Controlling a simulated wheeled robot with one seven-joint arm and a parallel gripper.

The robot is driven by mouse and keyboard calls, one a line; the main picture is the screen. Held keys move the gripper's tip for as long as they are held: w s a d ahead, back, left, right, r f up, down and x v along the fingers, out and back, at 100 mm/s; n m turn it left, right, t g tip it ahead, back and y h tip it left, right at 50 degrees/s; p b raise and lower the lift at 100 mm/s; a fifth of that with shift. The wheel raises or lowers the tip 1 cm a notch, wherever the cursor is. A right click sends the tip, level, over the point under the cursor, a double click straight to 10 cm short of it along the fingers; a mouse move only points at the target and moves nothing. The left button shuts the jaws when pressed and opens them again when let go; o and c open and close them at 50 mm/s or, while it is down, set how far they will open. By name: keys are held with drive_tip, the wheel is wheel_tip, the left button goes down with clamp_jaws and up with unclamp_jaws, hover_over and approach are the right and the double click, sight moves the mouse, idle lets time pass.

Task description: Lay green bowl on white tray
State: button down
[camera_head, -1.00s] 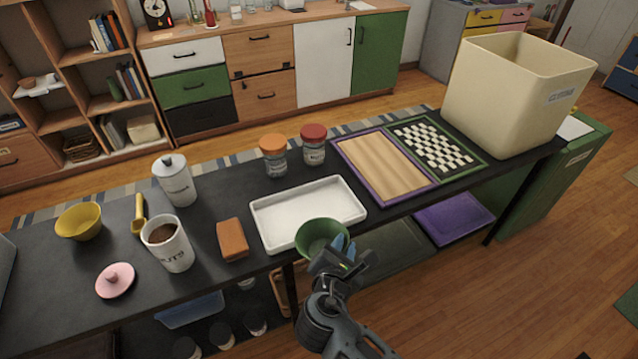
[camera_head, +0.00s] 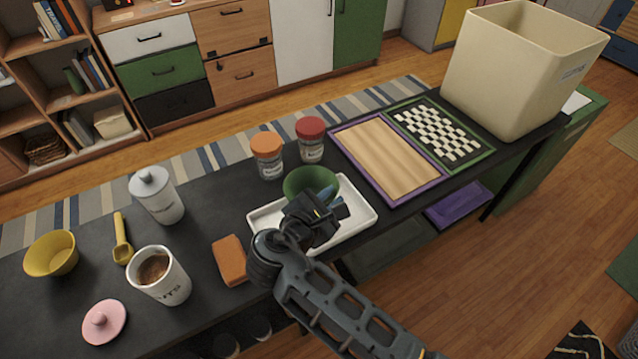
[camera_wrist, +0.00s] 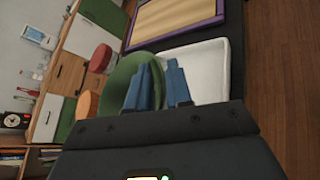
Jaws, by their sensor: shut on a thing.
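The green bowl (camera_head: 309,181) is over the back middle of the white tray (camera_head: 351,223) in the head view. My gripper (camera_head: 326,196) is shut on the near right rim of the bowl. In the wrist view, the blue fingers (camera_wrist: 158,88) are at the rim of the green bowl (camera_wrist: 122,84), and the white tray (camera_wrist: 208,68) shows to the right of it. The bowl looks upright or slightly tilted. I cannot tell whether its base touches the tray. My gripper and arm hide part of the tray.
Orange-lidded (camera_head: 268,156) and red-lidded jars (camera_head: 311,140) stand just behind the tray. A brown block (camera_head: 230,260) lies to its left. A purple-edged wooden board (camera_head: 388,160) and a checkered board (camera_head: 437,134) lie to its right, with a large cream bin (camera_head: 515,70) beyond.

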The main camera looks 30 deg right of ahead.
drive_tip(key=shift+w, duration=0.1)
drive_tip(key=shift+f+b, duration=0.65)
drive_tip(key=shift+f, duration=0.3)
wheel_tip(320, 180, down, 5)
drive_tip(key=b, duration=0.5)
drive_tip(key=shift+r, duration=0.15)
drive_tip(key=shift+f+b, duration=0.4)
drive_tip(key=shift+f, duration=0.45)
drive_tip(key=shift+r+p, duration=0.15)
drive_tip(key=shift+p, duration=0.35)
drive_tip(key=shift+f, duration=0.2)
drive_tip(key=c, duration=0.6)
unclamp_jaws()
drive_tip(key=shift+c, duration=0.2)
